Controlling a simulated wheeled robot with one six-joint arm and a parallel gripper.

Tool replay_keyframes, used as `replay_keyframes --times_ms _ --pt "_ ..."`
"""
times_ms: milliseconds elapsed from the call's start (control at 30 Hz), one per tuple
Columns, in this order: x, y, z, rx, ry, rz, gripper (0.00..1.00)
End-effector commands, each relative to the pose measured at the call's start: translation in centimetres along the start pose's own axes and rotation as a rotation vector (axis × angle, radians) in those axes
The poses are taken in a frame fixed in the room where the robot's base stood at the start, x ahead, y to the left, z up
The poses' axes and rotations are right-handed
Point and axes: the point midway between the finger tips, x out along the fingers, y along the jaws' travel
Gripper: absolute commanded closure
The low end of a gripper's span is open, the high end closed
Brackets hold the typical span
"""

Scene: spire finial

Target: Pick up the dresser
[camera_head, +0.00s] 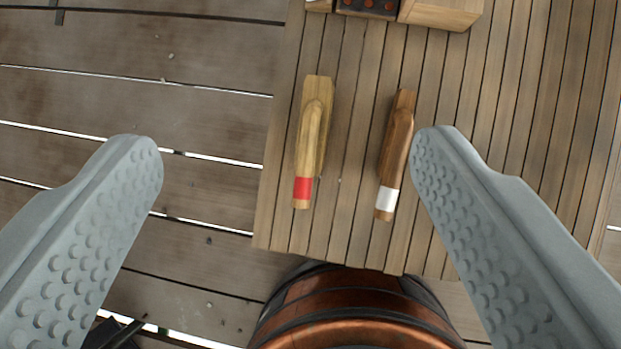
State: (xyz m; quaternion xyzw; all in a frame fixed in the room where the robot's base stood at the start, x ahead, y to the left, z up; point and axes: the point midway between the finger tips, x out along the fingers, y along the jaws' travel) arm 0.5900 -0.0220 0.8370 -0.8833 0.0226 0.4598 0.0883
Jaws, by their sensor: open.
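Two wooden hand tools lie side by side on a slatted wooden board (350,130). One is a pale yellow wooden tool (313,130) with a red band near its lower end. The other is a darker brown wooden tool (395,145) with a white band near its lower end. I cannot tell for certain which one is the dresser. My gripper (285,143) is open and empty, its grey dimpled fingers wide apart. Both tools show between the fingers. The right fingertip appears close beside the brown tool; I cannot tell the height gap.
A copper-coloured round vessel with dark bands (355,315) stands at the bottom middle. At the top edge are a dark holder with reddish round spots (368,8) and a wooden block (440,12). Gapped grey planks (130,90) lie left of the board. The board's right side is clear.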

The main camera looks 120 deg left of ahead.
Motion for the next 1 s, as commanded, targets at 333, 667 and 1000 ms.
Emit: replay_keyframes --times_ms 333,667,1000 --pt "11.2 1.8 4.3 0.083 -0.308 -0.001 0.27" --pt "18.3 3.0 8.7 0.151 -0.53 -0.01 0.27" --pt "21.1 3.1 10.8 0.167 -0.581 -0.013 0.27"
